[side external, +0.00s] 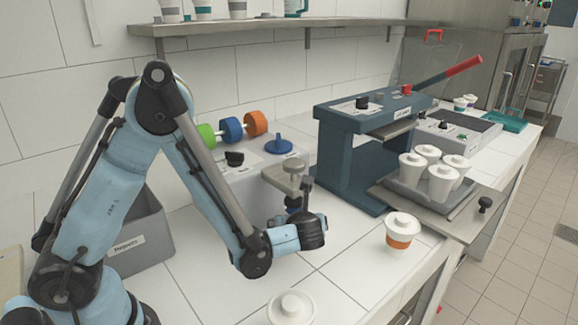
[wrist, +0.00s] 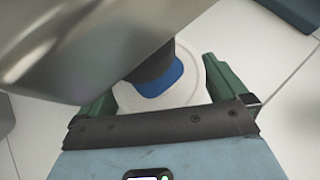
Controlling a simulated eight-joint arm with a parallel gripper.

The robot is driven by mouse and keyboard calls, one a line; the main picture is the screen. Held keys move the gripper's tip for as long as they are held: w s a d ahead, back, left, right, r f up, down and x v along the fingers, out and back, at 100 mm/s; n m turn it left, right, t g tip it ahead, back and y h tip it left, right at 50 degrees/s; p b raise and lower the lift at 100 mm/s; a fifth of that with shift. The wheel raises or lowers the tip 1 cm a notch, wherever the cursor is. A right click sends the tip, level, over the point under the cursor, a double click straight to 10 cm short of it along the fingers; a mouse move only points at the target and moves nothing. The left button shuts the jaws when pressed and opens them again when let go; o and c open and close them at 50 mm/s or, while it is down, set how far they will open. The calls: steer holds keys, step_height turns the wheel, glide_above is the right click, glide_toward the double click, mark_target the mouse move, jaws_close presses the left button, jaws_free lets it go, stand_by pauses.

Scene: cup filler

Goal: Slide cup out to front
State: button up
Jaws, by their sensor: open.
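In the wrist view, a white round cup or dish (wrist: 190,92) lies between the two green fingers of my gripper (wrist: 165,88). The fingers are open on either side of it; I cannot tell whether they touch it. A dark spout tip with a blue ring (wrist: 160,82) hangs over its middle, and a big grey metal part (wrist: 75,40) hides its far left side. In the side view, my gripper (side external: 303,215) is below the grey dispenser head (side external: 289,180) of the filler. The cup is hidden there.
The filler's white body (side external: 240,165) stands behind. A blue press (side external: 365,140) with a tray of several white cups (side external: 428,172) is to the right. An orange-banded cup (side external: 402,232) and a lidded cup (side external: 292,308) stand in front. Bare tiles (side external: 345,262) lie between.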

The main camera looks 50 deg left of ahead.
steer(key=c, duration=1)
steer(key=shift+d, duration=6.35)
steer(key=shift+c, duration=0.2)
steer(key=o, duration=1)
steer(key=shift+o, duration=0.2)
steer(key=v, duration=1.2)
steer(key=shift+r, duration=0.1)
